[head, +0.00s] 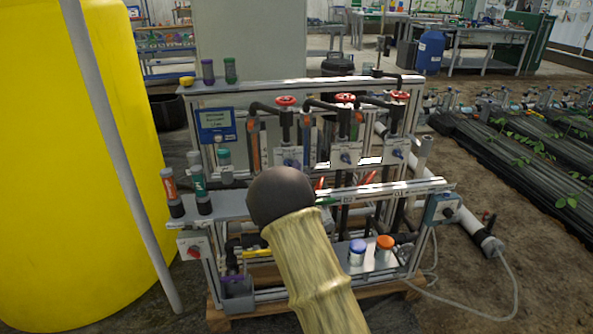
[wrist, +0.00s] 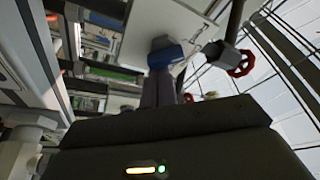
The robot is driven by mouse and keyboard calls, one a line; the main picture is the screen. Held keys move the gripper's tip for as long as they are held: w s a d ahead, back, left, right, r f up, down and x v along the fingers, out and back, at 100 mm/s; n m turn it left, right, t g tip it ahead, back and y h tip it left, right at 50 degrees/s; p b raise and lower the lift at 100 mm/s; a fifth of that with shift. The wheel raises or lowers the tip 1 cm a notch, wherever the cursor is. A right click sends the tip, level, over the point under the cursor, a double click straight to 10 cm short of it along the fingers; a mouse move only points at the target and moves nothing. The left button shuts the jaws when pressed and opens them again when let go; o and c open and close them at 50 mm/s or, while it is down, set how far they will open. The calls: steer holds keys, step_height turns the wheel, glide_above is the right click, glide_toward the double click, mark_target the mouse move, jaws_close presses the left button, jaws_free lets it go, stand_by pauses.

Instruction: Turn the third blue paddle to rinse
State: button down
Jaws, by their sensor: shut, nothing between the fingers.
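Three blue paddles sit on white plates along the skid's upper rail in the head view: left (head: 291,163), middle (head: 346,158) and right, third from the left (head: 398,154). The labels on their plates are too small to read. In the wrist view a blue paddle (wrist: 165,52) on a pale plate (wrist: 140,22) is close in front of my gripper (wrist: 159,74). The fingers are shut and empty, with their tips at or just below this paddle; I cannot tell whether they touch. Which paddle this is, I cannot tell. My arm hides the gripper in the head view.
Red handwheels (head: 345,98) on black pipes stand above the plates; one (wrist: 238,62) is right of the paddle in the wrist view. A lower rail (head: 405,189) with red levers stands in front. A yellow tank (head: 80,170) fills the left. Soil lies right.

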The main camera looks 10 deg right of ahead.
steer(key=shift+a+f+m+g+h+b, duration=0.15)
steer(key=shift+m+g+b, duration=0.3)
steer(key=shift+m, duration=0.55)
steer(key=shift+d+f+m+g+h+b, duration=0.2)
steer(key=shift+m+b, duration=0.3)
steer(key=shift+m, duration=0.5)
steer(key=m+b, duration=0.1)
steer(key=m+g, duration=0.1)
steer(key=m, duration=0.1)
steer(key=m+b, duration=0.1)
steer(key=shift+a+f+m+g+b, duration=0.25)
steer(key=shift+f+m+g+b, duration=0.05)
steer(key=shift+g, duration=0.05)
steer(key=m, duration=0.1)
steer(key=m+b, duration=0.1)
steer(key=m+g+b, duration=0.1)
steer(key=shift+a+f+m, duration=0.15)
steer(key=shift+a+m, duration=0.1)
steer(key=shift+m, duration=0.15)
steer(key=shift+a+m+g+y+b, duration=0.15)
steer(key=shift+m+g+y+b, duration=0.15)
steer(key=shift+m+y+b, duration=0.4)
steer(key=shift+a+m+y+b, duration=0.2)
steer(key=shift+m+y+b, duration=0.35)
steer(key=shift+m, duration=0.65)
